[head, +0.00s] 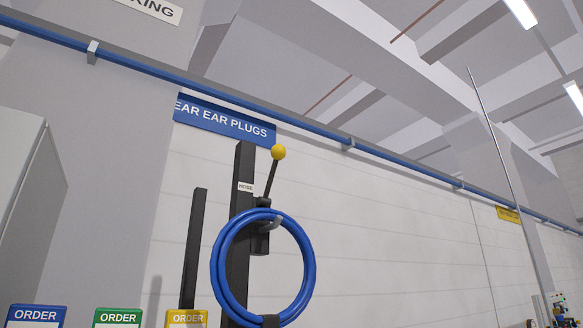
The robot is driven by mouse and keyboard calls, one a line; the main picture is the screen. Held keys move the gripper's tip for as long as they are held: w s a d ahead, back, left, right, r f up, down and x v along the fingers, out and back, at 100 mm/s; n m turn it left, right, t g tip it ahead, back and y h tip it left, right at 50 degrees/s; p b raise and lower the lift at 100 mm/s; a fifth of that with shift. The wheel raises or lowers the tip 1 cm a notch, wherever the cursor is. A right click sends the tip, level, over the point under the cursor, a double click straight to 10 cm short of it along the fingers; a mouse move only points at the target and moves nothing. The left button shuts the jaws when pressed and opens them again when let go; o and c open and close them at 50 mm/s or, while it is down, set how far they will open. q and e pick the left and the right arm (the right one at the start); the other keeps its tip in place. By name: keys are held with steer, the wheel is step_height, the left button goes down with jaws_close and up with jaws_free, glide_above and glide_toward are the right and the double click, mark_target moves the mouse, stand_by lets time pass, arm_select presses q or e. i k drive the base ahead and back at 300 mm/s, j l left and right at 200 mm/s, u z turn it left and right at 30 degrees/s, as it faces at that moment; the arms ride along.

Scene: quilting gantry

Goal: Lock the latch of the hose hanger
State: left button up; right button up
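The hose hanger is a dark upright post (245,165) with a small white label reading "HOSE". A blue hose (306,252) hangs on it in a round coil. A grey hook (272,224) shows inside the top of the coil. A latch lever (271,178) with a yellow ball knob (278,152) rises from the bracket above the coil, tilted slightly right of upright. A dark piece (270,321) sits at the coil's bottom, cut off by the frame edge. Neither of my grippers is in the head view.
A shorter dark post (193,248) stands left of the hanger. Blue, green and yellow "ORDER" cards (117,317) line the bottom left. A grey cabinet (25,190) is at the far left. A blue pipe (210,87) runs along the wall above. The space right of the coil looks clear.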

mark_target(278, 152)
steer(key=l+u, duration=0.1)
steer(key=u, duration=0.4)
steer(key=l+u, duration=0.15)
steer(key=u, duration=0.3)
steer(key=l+u, duration=0.1)
steer(key=u, duration=0.4)
steer(key=k+l+u, duration=0.1)
steer(key=l+u, duration=0.25)
steer(key=k+l+u, duration=0.15)
steer(key=l+u, duration=0.15)
steer(key=k+l+u, duration=0.25)
steer(key=l, duration=0.15)
steer(key=k+l+u, duration=0.2)
steer(key=l, duration=0.2)
steer(key=k+l+u, duration=0.2)
steer(key=k+l, duration=1.25)
